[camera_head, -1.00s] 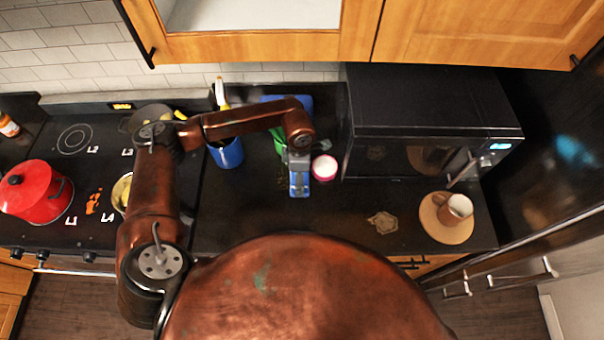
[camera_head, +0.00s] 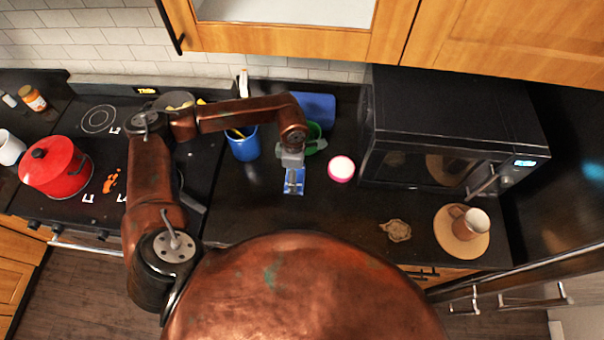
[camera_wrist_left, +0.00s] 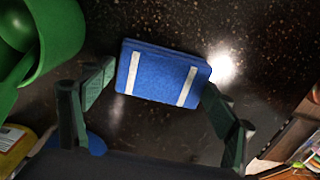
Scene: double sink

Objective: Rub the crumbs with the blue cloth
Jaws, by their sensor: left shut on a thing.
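My left gripper (camera_head: 293,170) is over the dark counter, left of the pink-and-white jar. It is shut on the blue cloth (camera_head: 295,187). In the left wrist view the cloth (camera_wrist_left: 170,78) is a flat blue rectangle with two white stripes, between the two fingertips (camera_wrist_left: 155,88). It is at or close above the counter; I cannot tell whether it touches. A beige, irregular patch (camera_head: 397,230) lies on the counter to the right; I cannot tell whether it is crumbs. The speckled counter makes any small crumbs near the cloth hard to see. My right gripper is not in view.
A green cup (camera_head: 314,140) and the pink-and-white jar (camera_head: 342,170) stand close by. A blue cup (camera_head: 243,149) is to the left, a microwave (camera_head: 450,130) to the right. A mug (camera_head: 472,222) sits on a round saucer. A red pot (camera_head: 60,170) is on the stove.

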